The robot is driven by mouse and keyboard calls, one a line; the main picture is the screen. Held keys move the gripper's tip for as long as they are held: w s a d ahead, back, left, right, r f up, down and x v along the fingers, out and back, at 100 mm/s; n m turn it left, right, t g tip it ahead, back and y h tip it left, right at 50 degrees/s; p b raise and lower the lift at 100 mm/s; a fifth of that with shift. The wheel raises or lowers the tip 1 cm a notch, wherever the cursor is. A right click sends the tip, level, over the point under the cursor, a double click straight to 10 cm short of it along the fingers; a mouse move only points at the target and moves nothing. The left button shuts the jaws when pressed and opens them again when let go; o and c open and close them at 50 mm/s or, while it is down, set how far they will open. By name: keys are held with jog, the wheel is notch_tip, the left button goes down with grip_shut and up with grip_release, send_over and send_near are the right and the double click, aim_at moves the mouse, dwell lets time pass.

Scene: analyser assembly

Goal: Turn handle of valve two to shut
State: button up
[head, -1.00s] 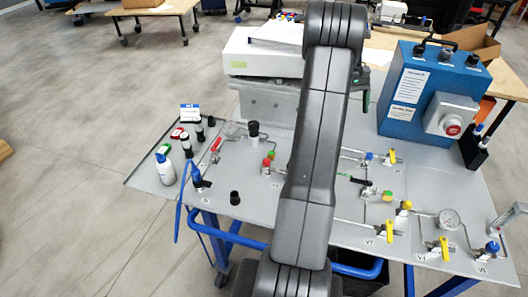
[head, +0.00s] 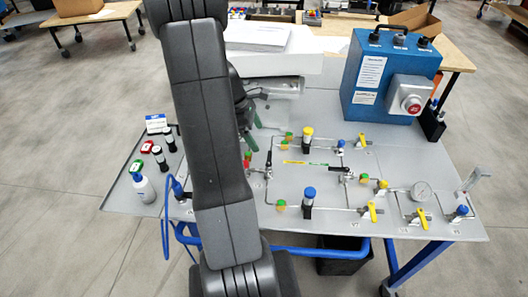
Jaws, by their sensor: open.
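The grey panel (head: 330,230) carries pipes and several lever valves. I cannot read the small labels well enough to tell which is valve two. One black-handled valve (head: 268,163) stands just right of my arm, and another black lever (head: 345,176) lies near the panel's middle. Yellow handles sit at the upper right (head: 362,140), lower middle (head: 371,212) and right (head: 422,219). My gripper (head: 251,127) is partly hidden behind my arm, with green fingers visible. It is open, over the back left part of the panel, apart from the black-handled valve. The panel's left part is partly hidden by my arm.
A blue control box (head: 385,75) with a red button stands at the back right. A white bottle (head: 143,185) and small black-topped items stand at the left. A pressure gauge (head: 421,191) sits right.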

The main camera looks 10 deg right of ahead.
aim_at(269, 158)
jog(key=x, duration=0.9)
jog(key=shift+d+f+p, duration=0.1)
jog(key=shift+f+p, duration=0.2)
jog(key=shift+p, duration=0.05)
jog(key=c, duration=1)
